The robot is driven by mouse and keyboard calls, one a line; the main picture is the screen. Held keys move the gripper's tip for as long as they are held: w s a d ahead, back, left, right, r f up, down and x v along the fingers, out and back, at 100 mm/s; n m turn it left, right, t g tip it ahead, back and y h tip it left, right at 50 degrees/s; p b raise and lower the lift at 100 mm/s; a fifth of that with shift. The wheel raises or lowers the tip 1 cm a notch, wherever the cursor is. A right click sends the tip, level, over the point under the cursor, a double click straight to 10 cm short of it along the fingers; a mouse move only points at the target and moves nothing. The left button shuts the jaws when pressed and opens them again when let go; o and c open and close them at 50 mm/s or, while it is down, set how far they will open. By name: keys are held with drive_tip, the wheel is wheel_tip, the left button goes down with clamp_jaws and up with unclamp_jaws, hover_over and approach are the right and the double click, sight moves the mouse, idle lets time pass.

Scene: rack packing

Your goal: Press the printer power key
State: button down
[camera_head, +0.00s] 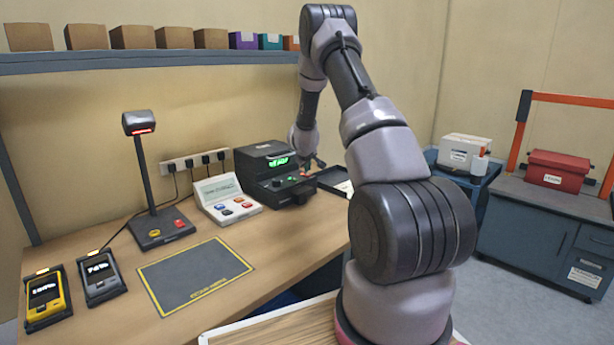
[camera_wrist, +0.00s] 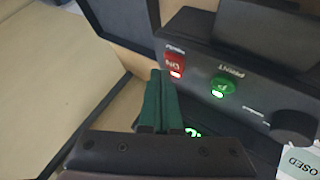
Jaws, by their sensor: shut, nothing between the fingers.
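The black printer (camera_head: 275,172) stands at the back right of the bench with a green lit display. In the wrist view its front panel (camera_wrist: 240,50) holds a red power key (camera_wrist: 173,61), marked ON and with a lit lamp. A green PRINT key (camera_wrist: 222,86) and a dark round knob (camera_wrist: 293,125) sit beside it. My gripper (camera_wrist: 159,76) is shut and empty, its green fingertips close to the red key in the picture. I cannot tell whether they touch it. In the head view my gripper (camera_head: 313,165) is small, at the printer's right side.
A white button console (camera_head: 226,198) stands left of the printer, and a scanner on a stand (camera_head: 160,225) further left. A dark tray (camera_head: 336,180) lies right of the printer. A grey mat (camera_head: 195,278) lies bare at the front. A shelf (camera_head: 150,62) with boxes hangs above.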

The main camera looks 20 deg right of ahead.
sight(307, 176)
drive_tip(key=shift+f, duration=0.1)
idle(0.5)
drive_tip(key=shift+f, duration=0.4)
idle(0.3)
drive_tip(key=shift+r, duration=0.5)
drive_tip(key=shift+r, duration=0.1)
drive_tip(key=shift+r, duration=2.95)
